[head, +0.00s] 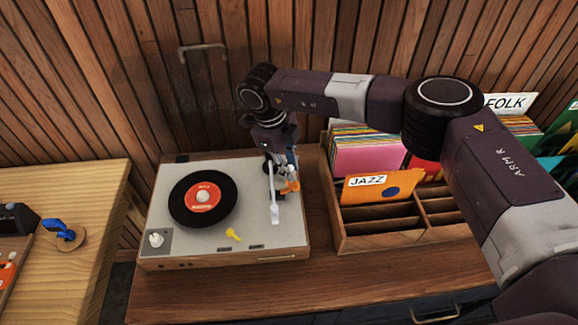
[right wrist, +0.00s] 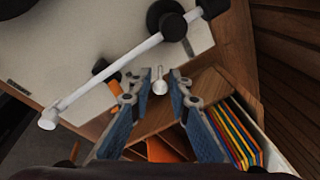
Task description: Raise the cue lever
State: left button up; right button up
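The turntable (head: 165,200) stands on the wooden cabinet with a black record (head: 203,200) on its platter. Its white tonearm (head: 274,200) lies along the deck's right side and crosses the right wrist view (right wrist: 110,75). In that view a short lever with a white rounded tip (right wrist: 160,87), apparently the cue lever, lies between my fingertips. My right gripper (head: 283,168) is over the deck's right rear and appears in the right wrist view (right wrist: 160,75). It is open, with a gap on each side of the tip. My left gripper is out of view.
An orange part (head: 291,185) is beside the tonearm. A yellow lever (head: 233,235) and a white knob (head: 156,239) are on the deck's front. A wooden record crate (head: 385,240) stands close on the right. The slatted wall (head: 100,80) is behind.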

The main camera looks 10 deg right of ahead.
jog(key=v, duration=1.2)
jog(key=shift+s, duration=0.1)
